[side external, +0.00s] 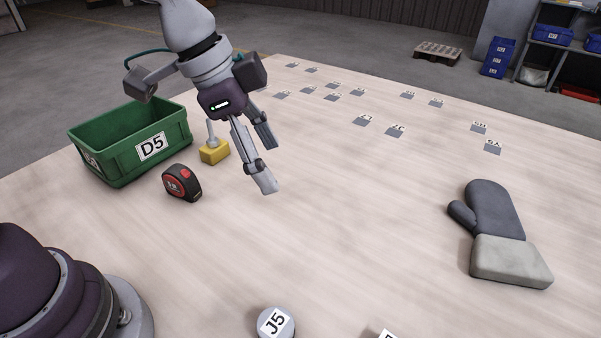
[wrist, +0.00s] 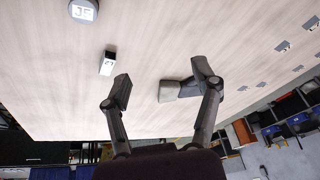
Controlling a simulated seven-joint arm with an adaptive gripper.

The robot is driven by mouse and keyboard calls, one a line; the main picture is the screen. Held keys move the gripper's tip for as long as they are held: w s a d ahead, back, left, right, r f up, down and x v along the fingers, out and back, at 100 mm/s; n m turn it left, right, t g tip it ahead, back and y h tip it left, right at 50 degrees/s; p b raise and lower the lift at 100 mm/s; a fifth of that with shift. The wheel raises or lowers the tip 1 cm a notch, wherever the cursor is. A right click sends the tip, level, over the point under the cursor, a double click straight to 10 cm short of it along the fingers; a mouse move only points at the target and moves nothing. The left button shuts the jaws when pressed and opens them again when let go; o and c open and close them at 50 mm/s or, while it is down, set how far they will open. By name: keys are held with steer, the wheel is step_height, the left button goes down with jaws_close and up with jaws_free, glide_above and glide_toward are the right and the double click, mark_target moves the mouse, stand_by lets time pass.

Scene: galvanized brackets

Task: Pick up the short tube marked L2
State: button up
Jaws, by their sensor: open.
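A small piece with a white marked face (wrist: 107,66) lies near the left fingertip in the wrist view. Its mark is small and hard to read, something like L2 or 27, and I cannot make out a tube shape. In the side view only a corner of a white label (side external: 387,334) shows at the bottom edge, probably the same piece. My gripper (side external: 267,163) is open and empty, held above the table and well behind that piece. In the wrist view its fingers (wrist: 162,82) are spread apart, with the piece beyond the left one.
A round J5 piece (side external: 275,324) stands at the front. A grey mitt (side external: 494,215) lies at right. A green D5 bin (side external: 118,160), tape measure (side external: 182,184) and yellow block with a post (side external: 214,151) are at left. Several flat labelled plates (side external: 363,120) lie behind. The middle is clear.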

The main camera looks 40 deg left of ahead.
steer(key=d+f+m+g, duration=0.1)
steer(key=d+f+m, duration=0.2)
steer(key=d+f, duration=0.3)
steer(key=s+d+f+m+g+h, duration=0.1)
steer(key=d+f+m, duration=0.2)
steer(key=d+f, duration=0.3)
steer(key=d+f+m+g+h, duration=0.1)
steer(key=d+f+m, duration=0.1)
steer(key=d+f, duration=0.4)
steer(key=shift+s+f+m+g, duration=0.3)
steer(key=shift+s+f+m, duration=0.1)
steer(key=shift+f, duration=0.2)
jaws_close()
